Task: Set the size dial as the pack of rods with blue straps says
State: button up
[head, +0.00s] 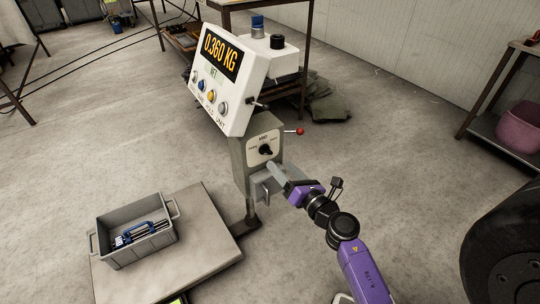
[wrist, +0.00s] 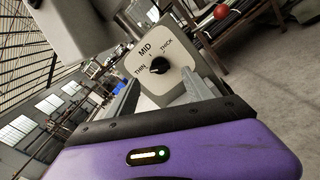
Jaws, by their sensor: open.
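The size dial (head: 265,150) is a black knob on a pale plate on the grey post. It also shows in the wrist view (wrist: 159,66), with THIN at left, MID at the top and THICK at right. I cannot tell surely which mark the knob points to. My gripper (head: 276,175) is open in front of the dial; in the wrist view its fingers (wrist: 160,88) stand either side of and below the knob, apparently not gripping it. The pack of rods with blue straps (head: 137,234) lies in a grey crate (head: 112,262); any writing on it is too small to read.
The crate stands on a flat weighing platform (head: 212,222). Above the dial, a white display box (head: 232,85) reads 0.360 KG and has several buttons. A red-knobbed lever (head: 299,131) sticks out right of the dial. A black wheel (head: 505,245) stands at lower right.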

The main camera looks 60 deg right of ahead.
aim_at(269, 153)
jog(key=x, duration=0.7)
jog(key=shift+w+d, duration=0.1)
jog(key=shift+w, duration=0.05)
grip_shut()
